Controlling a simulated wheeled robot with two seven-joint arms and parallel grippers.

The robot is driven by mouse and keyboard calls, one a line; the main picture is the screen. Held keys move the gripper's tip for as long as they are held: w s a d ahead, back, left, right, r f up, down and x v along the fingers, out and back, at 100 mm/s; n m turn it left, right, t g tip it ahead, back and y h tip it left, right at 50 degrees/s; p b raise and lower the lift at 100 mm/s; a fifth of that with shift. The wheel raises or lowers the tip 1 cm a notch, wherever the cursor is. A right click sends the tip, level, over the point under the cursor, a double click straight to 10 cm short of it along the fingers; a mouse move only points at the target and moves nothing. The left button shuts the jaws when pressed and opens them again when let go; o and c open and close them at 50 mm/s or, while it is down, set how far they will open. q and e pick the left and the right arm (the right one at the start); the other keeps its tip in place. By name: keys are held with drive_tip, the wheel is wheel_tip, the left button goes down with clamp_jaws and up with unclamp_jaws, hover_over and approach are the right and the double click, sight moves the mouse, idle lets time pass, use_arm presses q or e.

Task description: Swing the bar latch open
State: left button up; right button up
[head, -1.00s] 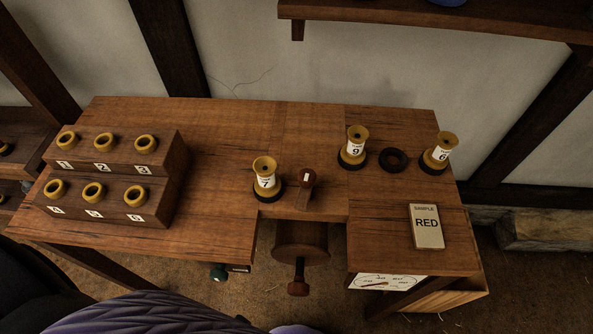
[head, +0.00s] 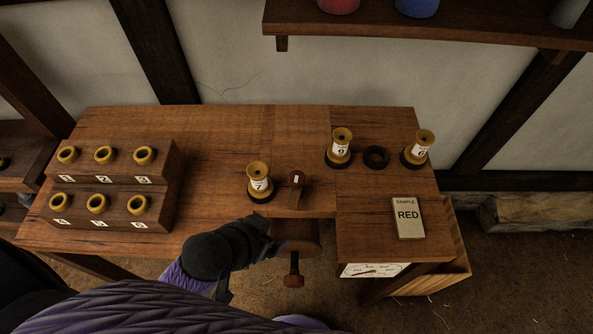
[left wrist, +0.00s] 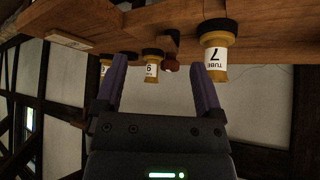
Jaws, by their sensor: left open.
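A small wooden bar with a dark red knob and a white mark, which looks like the bar latch (head: 297,179), stands at the table's front edge, just right of tube 7 (head: 259,183). In the left wrist view the bar's red knob (left wrist: 170,66) shows upside down beyond my fingers. My left gripper (head: 266,238) is below and left of it in the head view, apart from it, near the drum under the table edge. In the left wrist view my left gripper (left wrist: 160,72) is open with nothing between its fingers. My right gripper is not in view.
Tube 9 (head: 340,150), a black ring (head: 376,157) and tube 6 (head: 418,150) stand behind right. A stepped rack (head: 160,170) is at left, a RED sample card (head: 408,217) at right.

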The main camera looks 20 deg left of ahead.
sight(296, 177)
use_arm(q)
drive_tip(key=w+f+t+h+b, duration=0.1)
drive_tip(key=w+t, duration=0.1)
drive_tip(key=w, duration=0.2)
drive_tip(key=w+f+t+b, duration=0.1)
drive_tip(key=w, duration=0.4)
drive_tip(key=w+d+f+t+h+b, duration=0.1)
drive_tip(key=w+t, duration=0.1)
drive_tip(key=w, duration=0.3)
drive_tip(key=shift+w+f+m+t+h, duration=0.15)
drive_tip(key=shift+f+m+t+h, duration=0.05)
drive_tip(key=shift+m+t+h, duration=0.1)
drive_tip(key=shift+w+d+f, duration=0.1)
drive_tip(key=shift+w+d, duration=0.15)
drive_tip(key=shift+w, duration=0.25)
